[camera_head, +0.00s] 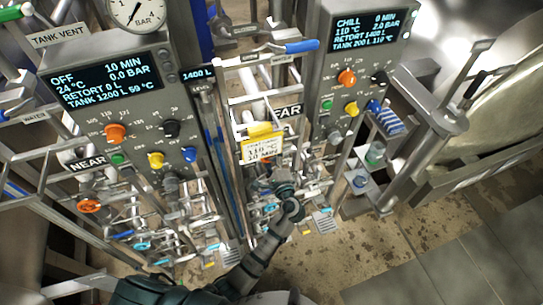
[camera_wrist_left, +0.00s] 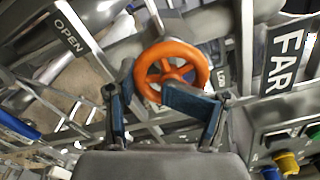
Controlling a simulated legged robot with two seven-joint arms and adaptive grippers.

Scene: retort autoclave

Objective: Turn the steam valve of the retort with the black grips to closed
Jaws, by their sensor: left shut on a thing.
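An orange handwheel (camera_wrist_left: 205,68) is in the middle of the left wrist view, close to the FAR label (camera_wrist_left: 287,58). My left gripper (camera_wrist_left: 160,103) is shut on this wheel, with one blue-padded finger across its lower right rim and the other at its lower left. In the head view my left gripper (camera_head: 288,192) reaches in among the pipes below the FAR panel (camera_head: 345,100), and I cannot make out the wheel there. An OPEN label (camera_wrist_left: 68,36) is left of the wheel. A black grip (camera_head: 478,82) shows on a lever at the right. My right gripper is not in view.
The NEAR panel (camera_head: 120,100) is at the left, with another orange handwheel (camera_head: 90,206) below it. A yellow-edged card (camera_head: 262,148) hangs above my gripper. Pipes and valves crowd the space around it. Bottles (camera_head: 374,155) stand on a rack at the right. Floor (camera_head: 440,240) is clear at lower right.

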